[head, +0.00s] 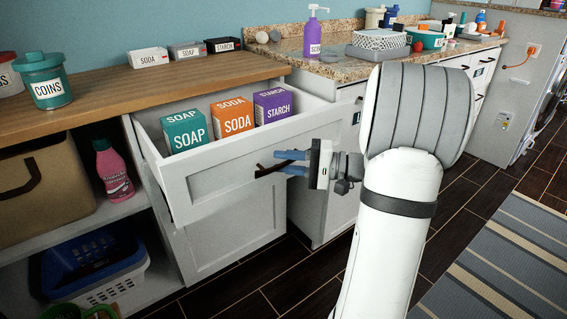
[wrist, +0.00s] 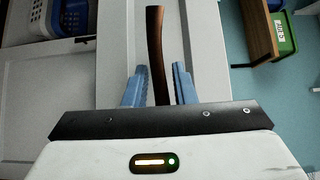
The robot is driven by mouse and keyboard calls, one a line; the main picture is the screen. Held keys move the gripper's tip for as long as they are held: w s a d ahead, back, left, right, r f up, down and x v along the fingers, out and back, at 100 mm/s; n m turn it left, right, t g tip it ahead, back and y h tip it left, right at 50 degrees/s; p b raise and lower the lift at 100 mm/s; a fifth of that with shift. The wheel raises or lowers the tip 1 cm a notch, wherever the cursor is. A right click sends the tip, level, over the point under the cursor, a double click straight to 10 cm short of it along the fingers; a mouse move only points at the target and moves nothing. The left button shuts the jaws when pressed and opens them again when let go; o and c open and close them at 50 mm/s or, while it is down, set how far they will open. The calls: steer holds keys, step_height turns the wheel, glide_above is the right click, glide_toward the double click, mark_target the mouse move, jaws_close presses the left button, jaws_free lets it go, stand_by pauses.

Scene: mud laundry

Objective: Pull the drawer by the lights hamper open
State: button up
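The white drawer (head: 222,168) stands pulled out from under the wooden counter, its inside showing. Boxes of soap (head: 186,130), soda (head: 233,117) and starch (head: 273,106) stand in it. Its dark bar handle (head: 267,171) is on the front panel and also shows in the wrist view (wrist: 156,50). My gripper (head: 291,161) is at the handle. In the wrist view its blue fingers (wrist: 158,82) lie on either side of the handle, with narrow gaps showing, so it looks open around it. No hamper label for lights is readable.
A brown basket (head: 48,190) and a pink bottle (head: 113,170) stand on the left shelf, above a blue and white laundry basket (head: 97,272). A closed cabinet door (head: 230,232) is below the drawer. Dark floor and a striped rug (head: 495,265) lie right.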

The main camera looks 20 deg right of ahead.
steer(key=shift+o, duration=0.9)
steer(key=shift+a, duration=0.15)
steer(key=p+v, duration=0.1)
steer(key=v, duration=0.6)
steer(key=shift+s+d+p, duration=0.25)
steer(key=shift+d+p, duration=0.1)
steer(key=shift+p, duration=0.05)
